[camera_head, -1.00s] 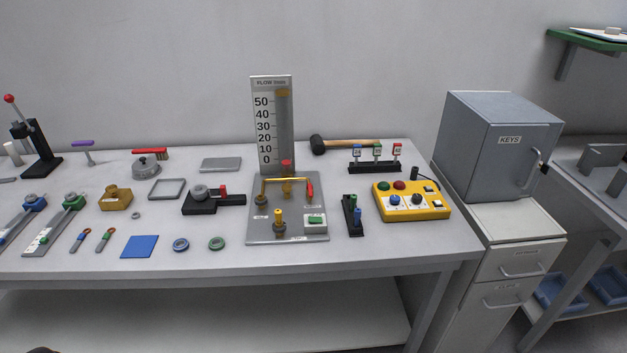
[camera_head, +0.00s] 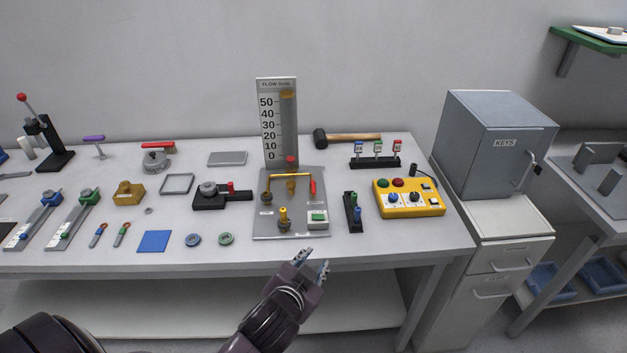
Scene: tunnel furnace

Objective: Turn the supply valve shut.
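The grey valve board (camera_head: 262,225) stands at the middle of the bench, below the flow gauge (camera_head: 280,125). My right gripper is out of view.
A white-green switch box (camera_head: 318,218) sits at the board's front right. Right of it are a small black holder (camera_head: 353,213) and a yellow control box (camera_head: 408,199). A grey key cabinet (camera_head: 495,145) stands farther right. A blue square (camera_head: 154,241) and rings lie left.

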